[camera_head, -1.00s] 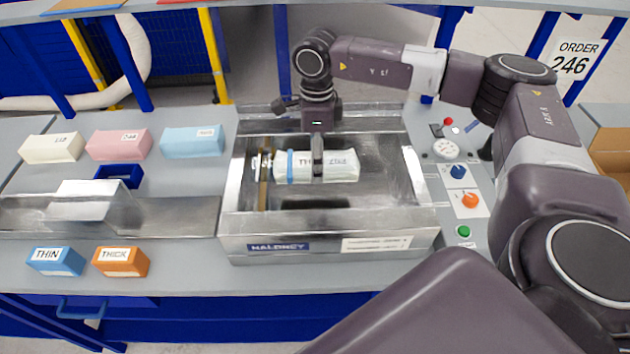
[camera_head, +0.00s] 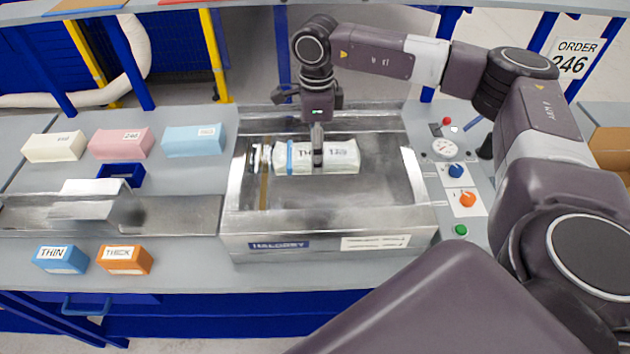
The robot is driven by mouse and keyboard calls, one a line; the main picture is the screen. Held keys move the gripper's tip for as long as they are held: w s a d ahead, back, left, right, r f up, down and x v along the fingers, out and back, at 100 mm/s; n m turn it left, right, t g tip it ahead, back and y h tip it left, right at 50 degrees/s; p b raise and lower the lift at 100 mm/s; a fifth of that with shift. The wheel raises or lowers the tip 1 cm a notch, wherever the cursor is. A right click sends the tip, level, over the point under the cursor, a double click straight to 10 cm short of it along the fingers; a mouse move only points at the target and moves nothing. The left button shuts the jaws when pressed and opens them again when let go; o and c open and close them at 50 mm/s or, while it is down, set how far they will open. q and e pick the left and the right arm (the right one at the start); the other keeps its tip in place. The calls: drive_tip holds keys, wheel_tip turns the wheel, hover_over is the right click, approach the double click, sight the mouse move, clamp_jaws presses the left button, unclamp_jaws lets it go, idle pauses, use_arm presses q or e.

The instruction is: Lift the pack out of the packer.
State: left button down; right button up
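The pack (camera_head: 343,156) is a white bundle with a blue band near its left end and dark lettering that my gripper partly hides. It is over the well of the metal packer (camera_head: 375,244), lying level and seemingly a little above the packer floor. My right gripper (camera_head: 317,158) points down over the pack's middle. One dark finger shows across its near side, and the gripper appears shut on it. The far finger is hidden. My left gripper is not in view.
Foam blocks (camera_head: 121,143) and the THIN (camera_head: 60,259) and THICK (camera_head: 125,260) blocks lie to the left.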

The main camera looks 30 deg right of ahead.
drive_tip(key=shift+r+p, duration=1.05)
drive_tip(key=shift+r, duration=1)
